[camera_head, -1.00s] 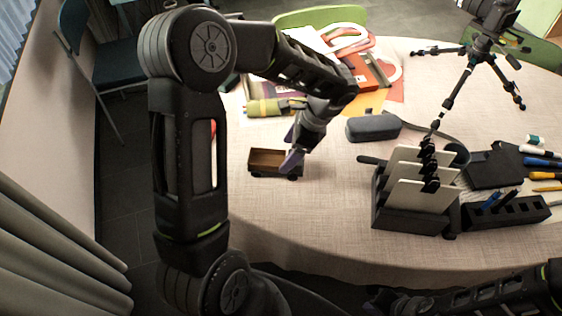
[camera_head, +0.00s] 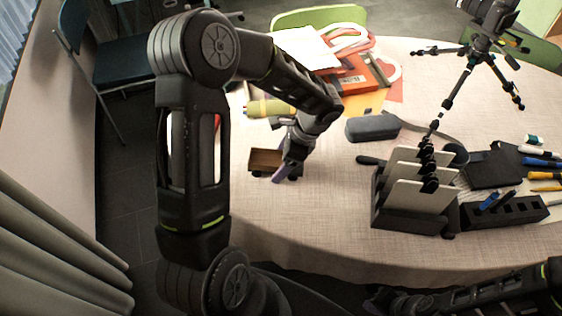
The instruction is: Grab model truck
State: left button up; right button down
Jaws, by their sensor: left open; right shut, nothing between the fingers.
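The model truck (camera_head: 264,160) is a small brown open-bed truck with dark wheels on the left part of the table. My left gripper (camera_head: 283,166) is over the truck's right end, its fingers pointing down. One finger shows in front of the truck and hides part of it. I cannot tell whether the fingers touch it. The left gripper is open. My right arm lies along the bottom right edge; its gripper (camera_head: 385,300) is shut and empty, low in front of the table.
The round table (camera_head: 320,215) is bare right of the truck. A yellow-green roll (camera_head: 266,108) lies behind the truck. A dark case (camera_head: 372,127), a black rack with white panels (camera_head: 408,200) and a tripod (camera_head: 458,85) stand to the right.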

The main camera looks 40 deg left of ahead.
pick_arm(q)
jog(key=shift+c, duration=0.2)
grip_shut()
dwell(0.6)
